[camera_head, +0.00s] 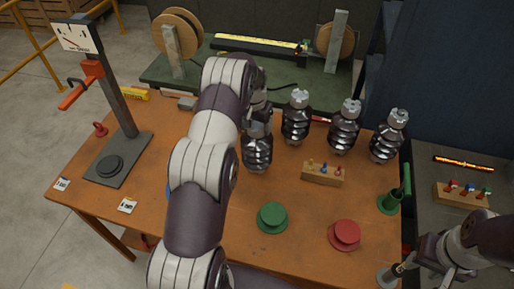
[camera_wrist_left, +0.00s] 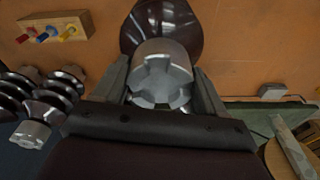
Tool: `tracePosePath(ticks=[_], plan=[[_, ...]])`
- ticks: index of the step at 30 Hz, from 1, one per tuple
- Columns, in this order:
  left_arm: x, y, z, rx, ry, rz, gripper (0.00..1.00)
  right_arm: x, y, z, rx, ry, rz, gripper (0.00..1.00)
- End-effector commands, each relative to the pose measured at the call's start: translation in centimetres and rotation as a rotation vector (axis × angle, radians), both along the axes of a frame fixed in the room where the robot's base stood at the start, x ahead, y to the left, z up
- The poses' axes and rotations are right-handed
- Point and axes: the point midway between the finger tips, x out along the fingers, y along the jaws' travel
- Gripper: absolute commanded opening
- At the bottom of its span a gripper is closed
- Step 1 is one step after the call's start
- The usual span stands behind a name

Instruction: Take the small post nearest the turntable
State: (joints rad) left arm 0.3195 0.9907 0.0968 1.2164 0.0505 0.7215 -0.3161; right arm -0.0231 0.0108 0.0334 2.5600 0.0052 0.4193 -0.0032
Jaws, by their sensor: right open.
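Several dark ribbed posts with silver notched caps stand upright on the orange table. The leftmost post (camera_head: 257,150) is under my left gripper (camera_head: 259,103); others are the second post (camera_head: 296,118), third post (camera_head: 344,128) and right post (camera_head: 388,138). In the left wrist view, the leftmost post's cap (camera_wrist_left: 160,78) lies between the two fingers of my left gripper (camera_wrist_left: 160,82); whether they touch it is unclear. My right gripper (camera_head: 418,264) is open at the lower right. I cannot tell which thing is the turntable; a dark round disc (camera_head: 110,165) sits on the gauge stand's base.
A green round dish (camera_head: 272,218) and red round dish (camera_head: 344,235) lie in front. A wooden block with coloured pegs (camera_head: 323,174) is behind them. A green upright-handled item (camera_head: 392,202) stands at the right edge. My left arm crosses the table's middle.

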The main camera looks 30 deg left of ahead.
Motion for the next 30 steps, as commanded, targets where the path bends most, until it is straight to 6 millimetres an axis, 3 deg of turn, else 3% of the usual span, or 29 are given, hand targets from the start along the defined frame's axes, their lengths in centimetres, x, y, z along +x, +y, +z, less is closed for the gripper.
tracePosePath(ticks=[14,27,30], plan=[[0.3,0.1,1.1,0.003,-0.012,0.000,0.00,0.0,0.0,-0.5,0.000,0.000,0.000,0.43],[0.3,0.1,4.6,0.005,-0.014,0.000,0.00,0.0,0.0,-2.6,0.000,0.000,0.000,0.43],[0.1,-0.8,5.0,0.004,-0.013,-0.003,0.00,0.0,0.0,-2.9,0.000,0.000,0.000,0.43]])
